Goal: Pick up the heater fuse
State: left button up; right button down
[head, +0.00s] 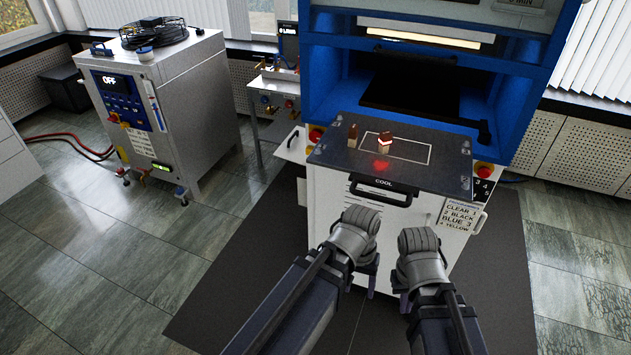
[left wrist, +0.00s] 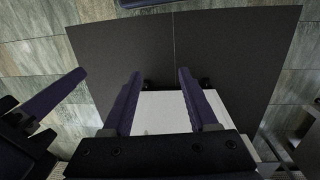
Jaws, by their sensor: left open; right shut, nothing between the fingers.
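I cannot make out for sure which thing is the heater fuse. Two small brown pieces stand on the dark plate of the blue press: one on the left (head: 352,136), and one with a pale band (head: 385,142) inside the white outline. My left gripper (head: 361,283) points down in front of the white press cabinet, below the plate. In the left wrist view its two fingers (left wrist: 158,95) are apart with nothing between them. My right gripper (head: 404,300) is beside it on the right, shut and empty, with its fingertips partly hidden by its arm.
The dark plate (head: 330,150) juts out above a handle marked COOL (head: 382,195). A label with a programme list (head: 459,215) is on the cabinet front. A grey wheeled unit reading OFF (head: 185,110) stands left. A dark mat (head: 245,260) covers the floor in front.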

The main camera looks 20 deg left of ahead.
aim_at(353, 130)
jog(key=i+j+u, duration=0.8)
jog(key=i+j, duration=0.2)
jog(key=i+j+z, duration=0.25)
jog(key=z, duration=0.15)
jog(key=i+j+z, duration=0.25)
jog(key=j+z, duration=0.2)
